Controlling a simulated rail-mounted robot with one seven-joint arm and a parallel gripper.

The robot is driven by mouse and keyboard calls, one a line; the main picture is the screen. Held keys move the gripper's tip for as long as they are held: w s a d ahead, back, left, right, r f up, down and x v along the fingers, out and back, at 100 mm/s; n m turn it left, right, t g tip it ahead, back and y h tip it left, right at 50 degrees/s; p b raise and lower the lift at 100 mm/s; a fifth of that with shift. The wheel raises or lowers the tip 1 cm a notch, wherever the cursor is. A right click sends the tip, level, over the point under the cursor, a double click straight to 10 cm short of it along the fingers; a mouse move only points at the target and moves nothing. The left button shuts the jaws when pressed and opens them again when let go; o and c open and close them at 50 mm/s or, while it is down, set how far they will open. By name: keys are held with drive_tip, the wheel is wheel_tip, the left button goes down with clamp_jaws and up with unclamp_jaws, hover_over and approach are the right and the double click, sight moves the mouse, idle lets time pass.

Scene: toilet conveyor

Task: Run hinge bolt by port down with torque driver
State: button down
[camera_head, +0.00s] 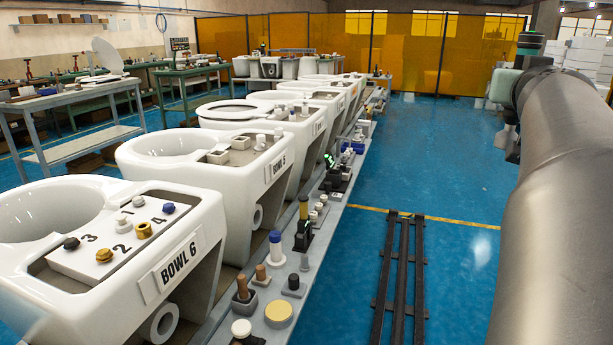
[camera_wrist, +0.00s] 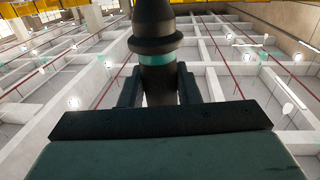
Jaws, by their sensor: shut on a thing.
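My gripper (camera_wrist: 158,88) is shut on a dark driver-like tool (camera_wrist: 155,45) with a teal band, which stands out beyond the fingers. Its far end is cut off by the top of the wrist view. In the head view, the deck of the bowl marked BOWL 6 (camera_head: 60,310) has a white plate numbered 1 to 4. On it are a dark knob (camera_head: 71,243) by 3, a brass cap (camera_head: 104,255) by 2, a brass collar (camera_head: 144,230), a blue cap (camera_head: 168,208) by 4 and pale caps (camera_head: 138,201). I cannot tell which is the hinge bolt or the port.
A grey ledge (camera_head: 330,232) beside the bowls carries several tools and blocks. Further white bowls (camera_head: 180,150) stand behind in a row. Dark floor rails (camera_head: 401,270) run right of the ledge. Blue floor (camera_head: 440,170) is clear there. My arm fills the right side.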

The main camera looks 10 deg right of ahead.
sight(535, 49)
drive_tip(key=shift+s+d+r, duration=0.15)
drive_tip(key=shift+s+d, duration=0.05)
drive_tip(key=shift+s, duration=0.2)
drive_tip(key=shift+w, duration=0.1)
drive_tip(key=shift+r+p, duration=2.3)
drive_tip(key=shift+r, duration=0.2)
